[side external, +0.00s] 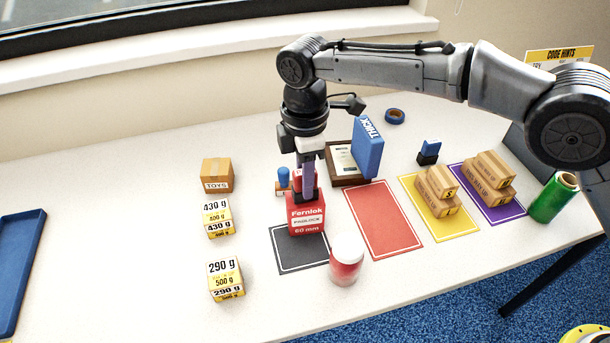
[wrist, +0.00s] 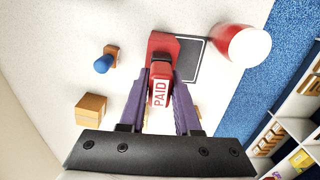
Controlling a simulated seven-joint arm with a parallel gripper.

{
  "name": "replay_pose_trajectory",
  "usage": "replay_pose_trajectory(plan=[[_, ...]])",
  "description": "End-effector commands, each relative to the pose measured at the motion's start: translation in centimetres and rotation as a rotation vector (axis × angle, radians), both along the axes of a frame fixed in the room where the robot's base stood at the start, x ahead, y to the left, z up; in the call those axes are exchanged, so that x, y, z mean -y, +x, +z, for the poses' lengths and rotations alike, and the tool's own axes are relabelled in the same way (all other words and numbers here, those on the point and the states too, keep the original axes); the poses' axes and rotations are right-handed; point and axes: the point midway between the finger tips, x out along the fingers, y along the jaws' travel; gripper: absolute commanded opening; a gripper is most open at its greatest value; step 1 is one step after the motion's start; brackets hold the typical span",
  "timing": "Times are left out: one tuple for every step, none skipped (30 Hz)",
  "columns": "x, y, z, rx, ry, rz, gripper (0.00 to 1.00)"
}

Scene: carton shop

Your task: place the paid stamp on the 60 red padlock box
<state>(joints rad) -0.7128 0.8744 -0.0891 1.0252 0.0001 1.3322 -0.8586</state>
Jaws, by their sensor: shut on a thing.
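The red Fernlok padlock box (side external: 306,219), marked 60 mm, stands on the black mat (side external: 290,262). In the wrist view the red box (wrist: 160,42) lies just beyond my fingertips. My gripper (side external: 306,185) points down over the box. Its purple fingers are shut on the paid stamp; the wrist view shows the stamp (wrist: 159,92) with its red PAID face between them. The stamp's lower end is at the top of the box; I cannot tell whether it touches or is just above.
A blue-handled stamp (side external: 283,177) stands behind the box. A red-and-white jar (side external: 347,260) stands close in front, to the right. Weight-marked boxes (side external: 225,279) and a TOYS carton (side external: 217,175) stand left. Red (side external: 384,222), yellow and purple mats lie right. The table's left middle is clear.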

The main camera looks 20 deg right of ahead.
Motion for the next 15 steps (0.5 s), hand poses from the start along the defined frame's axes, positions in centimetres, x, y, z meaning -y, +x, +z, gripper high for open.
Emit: replay_pose_trajectory(plan=[[-0.01,0.01,0.08,0.001,0.001,0.0,0.0],[-0.01,0.01,0.08,0.001,0.001,0.0,0.0],[-0.01,0.01,0.08,0.001,0.001,0.0,0.0],[-0.01,0.01,0.05,0.001,0.001,0.0,0.0],[0.0,0.01,-0.01,0.001,0.001,0.0,0.0],[0.0,0.0,-0.12,0.001,0.001,0.0,0.0],[0.0,0.0,-0.2,0.001,0.001,0.0,0.0],[0.0,0.01,-0.25,0.001,0.001,0.0,0.33],[-0.01,0.01,-0.22,0.001,0.001,0.0,0.4],[-0.01,0.01,-0.22,0.001,0.001,0.0,0.46],[-0.01,0.01,-0.22,0.001,0.001,0.0,0.51],[-0.01,0.01,-0.22,0.001,0.001,0.0,0.58],[-0.01,0.01,-0.22,0.001,0.001,0.0,0.61],[-0.01,0.01,-0.22,0.001,0.001,0.0,0.61],[-0.01,0.01,-0.22,0.001,0.001,0.0,0.61]])
